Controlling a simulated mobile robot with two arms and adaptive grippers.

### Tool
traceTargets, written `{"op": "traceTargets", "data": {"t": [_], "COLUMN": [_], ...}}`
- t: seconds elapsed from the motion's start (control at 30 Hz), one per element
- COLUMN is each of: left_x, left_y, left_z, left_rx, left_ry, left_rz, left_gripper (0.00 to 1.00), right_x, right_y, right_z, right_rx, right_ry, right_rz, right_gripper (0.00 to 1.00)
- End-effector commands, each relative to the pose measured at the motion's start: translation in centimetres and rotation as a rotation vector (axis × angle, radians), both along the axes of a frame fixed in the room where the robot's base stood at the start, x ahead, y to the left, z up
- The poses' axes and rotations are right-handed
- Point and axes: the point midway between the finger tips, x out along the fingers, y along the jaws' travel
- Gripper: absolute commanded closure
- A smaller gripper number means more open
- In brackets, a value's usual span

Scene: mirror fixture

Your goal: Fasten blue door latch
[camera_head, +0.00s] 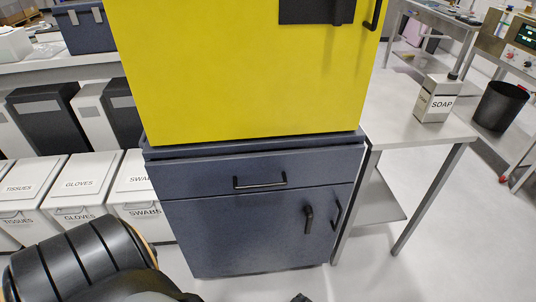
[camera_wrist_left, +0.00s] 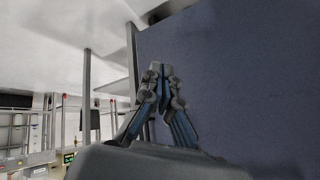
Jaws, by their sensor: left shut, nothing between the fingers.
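The blue cabinet door (camera_head: 245,235) appears closed, below a drawer. Its black latch (camera_head: 308,219) is a lever hanging nearly vertical, just left of the door's black pull handle (camera_head: 337,215). My left arm comes in at the lower left of the head view, and a small dark tip at the bottom edge may be its gripper. In the left wrist view my left gripper (camera_wrist_left: 160,72) is shut and empty, with its fingertips in front of a blue panel (camera_wrist_left: 245,70). I cannot tell whether they touch it. My right gripper is out of view.
The drawer (camera_head: 215,178) has a horizontal black handle. A yellow cabinet (camera_head: 230,80) stands on top. A table (camera_head: 400,135) with a soap bottle (camera_head: 436,100) is at the right, its legs close to the blue cabinet. Labelled white bins (camera_head: 82,180) stand at the left.

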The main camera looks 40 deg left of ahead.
Motion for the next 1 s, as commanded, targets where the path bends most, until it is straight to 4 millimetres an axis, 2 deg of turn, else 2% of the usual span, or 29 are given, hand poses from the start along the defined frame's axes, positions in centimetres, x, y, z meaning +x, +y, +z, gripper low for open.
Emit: {"op": "traceTargets", "data": {"t": [0.03,0.4,0.7,0.83,1.0], "left_x": [-0.8,-6.7,-11.8,-13.3,-14.3], "left_y": [0.0,-0.2,0.1,0.3,0.4], "left_z": [-0.4,-4.9,-7.4,-8.0,-8.4], "left_rx": [-0.005,-0.067,-0.121,-0.136,-0.147], "left_ry": [0.027,0.199,0.307,0.335,0.352], "left_rz": [-0.017,-0.129,-0.19,-0.205,-0.214], "left_gripper": [1.0,1.0,1.0,1.0,1.0], "right_x": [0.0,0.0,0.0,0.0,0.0], "right_y": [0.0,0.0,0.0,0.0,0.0], "right_z": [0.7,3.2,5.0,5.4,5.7], "right_rx": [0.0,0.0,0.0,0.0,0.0], "right_ry": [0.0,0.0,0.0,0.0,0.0], "right_rz": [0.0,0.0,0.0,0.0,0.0], "right_gripper": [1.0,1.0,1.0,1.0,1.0]}}
